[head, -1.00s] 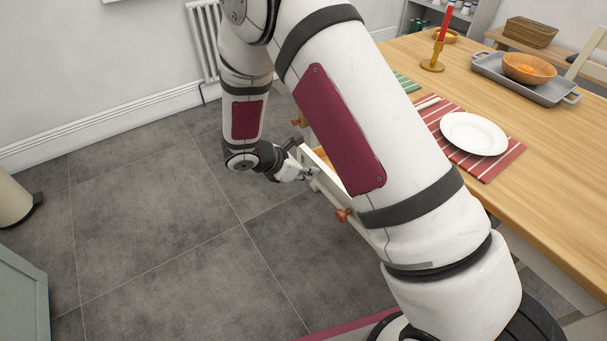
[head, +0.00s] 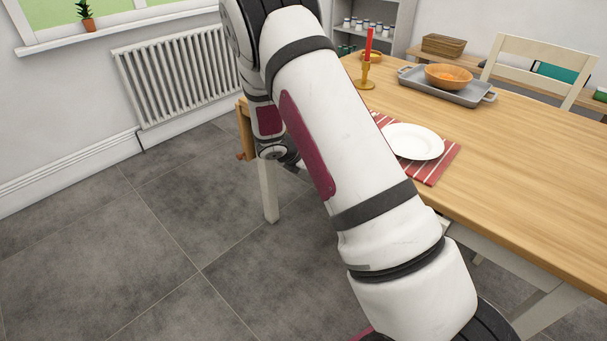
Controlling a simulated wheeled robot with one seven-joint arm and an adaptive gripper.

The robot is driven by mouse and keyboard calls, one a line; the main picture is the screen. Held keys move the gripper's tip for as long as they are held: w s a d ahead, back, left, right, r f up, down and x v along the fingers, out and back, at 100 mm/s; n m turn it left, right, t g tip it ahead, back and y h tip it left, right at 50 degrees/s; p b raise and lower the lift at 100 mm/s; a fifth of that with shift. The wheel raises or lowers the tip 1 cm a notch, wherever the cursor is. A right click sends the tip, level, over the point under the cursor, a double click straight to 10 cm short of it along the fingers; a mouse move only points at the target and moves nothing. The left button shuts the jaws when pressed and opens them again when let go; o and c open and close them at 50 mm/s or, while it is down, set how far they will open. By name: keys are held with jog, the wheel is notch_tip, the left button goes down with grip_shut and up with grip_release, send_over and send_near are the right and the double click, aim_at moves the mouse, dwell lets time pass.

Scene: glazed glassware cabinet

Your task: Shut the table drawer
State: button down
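The wooden table (head: 510,165) stands on the right, with a pale leg (head: 268,190) below its left part. My arm crosses the middle of the view and covers most of the table's near left side. A small orange-brown knob-like piece (head: 240,157) shows low at the table's left end; I cannot tell what it belongs to. The drawer's front and box are not clearly visible, so I cannot tell how far open it is. My gripper (head: 299,165) is close to the table's side, below the tabletop edge, mostly hidden behind my arm. Its fingers cannot be made out.
A white plate (head: 412,141) lies on a red striped mat (head: 440,165). A red candle (head: 368,45) in a holder and a grey tray (head: 468,95) with an orange bowl (head: 448,75) stand behind. The tiled floor (head: 130,250) at left is clear.

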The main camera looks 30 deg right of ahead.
jog(key=shift+w+d, duration=0.3)
jog(key=shift+d, duration=0.6)
